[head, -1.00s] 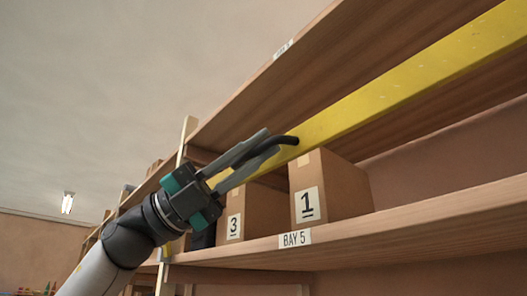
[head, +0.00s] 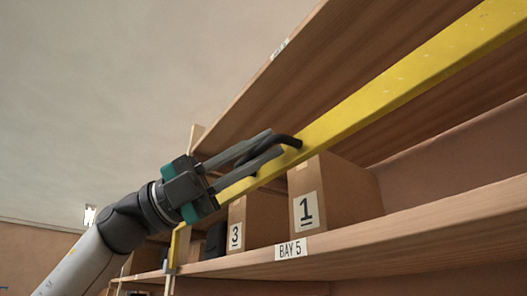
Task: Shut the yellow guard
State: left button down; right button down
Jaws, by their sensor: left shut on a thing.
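The yellow guard (head: 400,80) is a long bar that slants across the front of the shelf bay, from the upper right down to the lower left, where a yellow upright piece shows by the shelf post. A black handle (head: 289,140) sticks out from the bar. My left gripper (head: 275,143) is shut on this black handle, its two grey fingers on either side of it. The gripper hides part of the bar's lower left end. My right gripper is not in view.
Behind the bar, a box marked 1 (head: 340,198) and a box marked 3 (head: 262,219) stand on the shelf labelled BAY 5 (head: 420,225). Another shelf board (head: 330,70) runs above. A dark object (head: 215,241) sits left of box 3. Open room lies to the left.

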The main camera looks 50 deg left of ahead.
pick_arm(q)
jog(key=shift+w+r, duration=0.1)
jog(key=shift+w, duration=0.05)
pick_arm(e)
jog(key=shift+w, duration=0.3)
pick_arm(q)
jog(key=c, duration=0.9)
grip_release()
jog(key=shift+y, duration=0.3)
jog(key=shift+s+a+f+b, duration=0.3)
jog(key=shift+f+b, duration=0.05)
jog(key=shift+b, duration=0.05)
jog(key=shift+b+v, duration=2.9)
jog(key=shift+v, duration=4.4)
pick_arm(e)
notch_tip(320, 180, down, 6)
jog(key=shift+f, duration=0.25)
